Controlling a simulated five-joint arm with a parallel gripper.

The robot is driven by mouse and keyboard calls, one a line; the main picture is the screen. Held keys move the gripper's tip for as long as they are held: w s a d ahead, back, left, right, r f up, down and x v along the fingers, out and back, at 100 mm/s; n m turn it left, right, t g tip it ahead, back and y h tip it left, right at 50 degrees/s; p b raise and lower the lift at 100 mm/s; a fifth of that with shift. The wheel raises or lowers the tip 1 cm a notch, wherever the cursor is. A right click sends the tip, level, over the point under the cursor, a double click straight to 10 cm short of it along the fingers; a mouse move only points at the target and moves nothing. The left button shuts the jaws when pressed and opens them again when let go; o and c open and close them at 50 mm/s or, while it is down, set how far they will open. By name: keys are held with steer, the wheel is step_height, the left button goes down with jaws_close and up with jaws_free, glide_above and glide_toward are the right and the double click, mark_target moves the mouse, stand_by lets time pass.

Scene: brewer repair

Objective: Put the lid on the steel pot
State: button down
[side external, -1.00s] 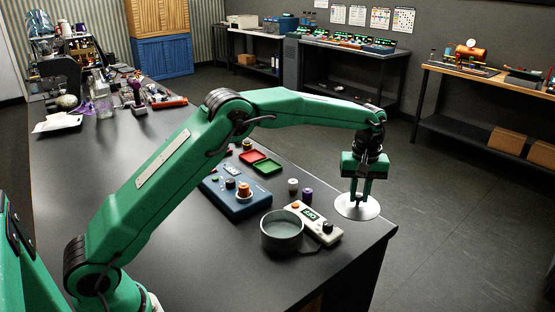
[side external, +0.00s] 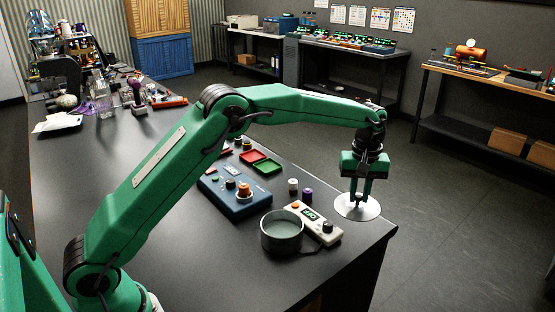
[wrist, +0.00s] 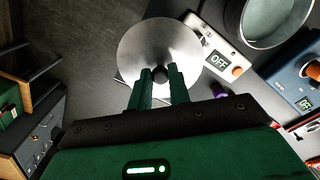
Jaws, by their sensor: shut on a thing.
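The lid (side external: 347,209) is a round pale metal disc at the right corner of the bench. It also shows in the wrist view (wrist: 150,45), with a dark knob (wrist: 159,75) at its middle. My gripper (side external: 362,200) is above the lid, pointing down. In the wrist view its green fingers (wrist: 160,82) are shut on the knob. The steel pot (side external: 281,232) stands open on the bench, to the left of the lid. Its rim also shows at the top right of the wrist view (wrist: 228,18). I cannot tell whether the lid touches the bench.
A white meter (side external: 317,224) with a dark knob lies between pot and lid. A blue device (side external: 229,199), small red and green trays (side external: 262,163) and two small spools (side external: 300,190) are behind. The bench edge (side external: 390,232) is close beside the lid. The bench front left is clear.

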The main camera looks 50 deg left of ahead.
steer(key=s+a+r, duration=0.2)
steer(key=s+a, duration=1)
steer(key=s, duration=0.3)
steer(key=shift+f, duration=0.1)
step_height(320, 180, down, 6)
stand_by(0.9)
steer(key=shift+f, duration=0.2)
stand_by(2.1)
steer(key=c, duration=0.7)
jaws_free()
steer(key=shift+c, duration=0.2)
